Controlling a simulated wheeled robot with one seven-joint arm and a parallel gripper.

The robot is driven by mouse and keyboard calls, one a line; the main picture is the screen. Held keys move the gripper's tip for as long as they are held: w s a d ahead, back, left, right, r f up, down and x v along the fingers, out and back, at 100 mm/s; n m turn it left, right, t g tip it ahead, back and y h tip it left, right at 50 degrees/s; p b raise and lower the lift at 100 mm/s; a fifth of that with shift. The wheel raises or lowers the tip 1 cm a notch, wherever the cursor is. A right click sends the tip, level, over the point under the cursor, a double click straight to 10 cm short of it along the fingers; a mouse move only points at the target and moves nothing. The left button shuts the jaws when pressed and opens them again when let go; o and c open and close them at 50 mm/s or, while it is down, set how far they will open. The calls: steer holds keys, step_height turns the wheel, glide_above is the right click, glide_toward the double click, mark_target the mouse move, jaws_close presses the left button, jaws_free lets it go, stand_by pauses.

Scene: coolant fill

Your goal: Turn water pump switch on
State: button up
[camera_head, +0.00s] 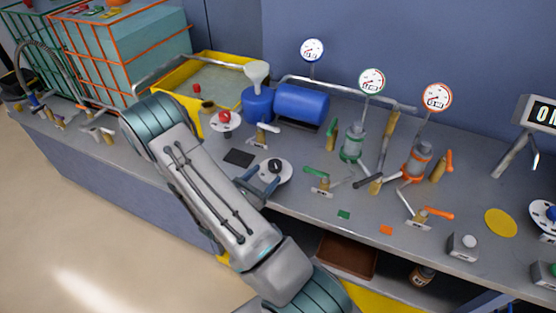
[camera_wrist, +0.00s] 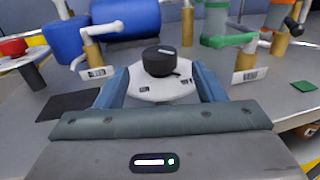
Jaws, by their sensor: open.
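A black rotary knob (camera_head: 276,165) sits on a round white plate (camera_head: 284,178) on the bench, just beyond my gripper (camera_head: 252,180). In the wrist view the same knob (camera_wrist: 160,60) is centred on its white plate (camera_wrist: 160,91), between the lines of my two blue-grey fingers. My gripper (camera_wrist: 159,70) is open and empty, with one finger to each side of the plate. Whether the fingers touch the plate cannot be told. Small labels on the plate are too small to read. No other part is clearly marked as the water pump switch.
A red knob (camera_head: 225,117) on a white plate stands to the left. Behind are a blue tank (camera_head: 301,103) and a white-handled valve (camera_head: 262,135). A green-handled valve (camera_head: 324,183) stands to the right. A black square (camera_head: 239,157) lies left of the knob.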

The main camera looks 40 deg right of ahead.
mark_target(279, 161)
steer(key=p+x, duration=0.1)
steer(key=x, duration=0.7)
steer(key=shift+p, duration=0.35)
steer(key=shift+a, duration=0.1)
steer(key=c, duration=1)
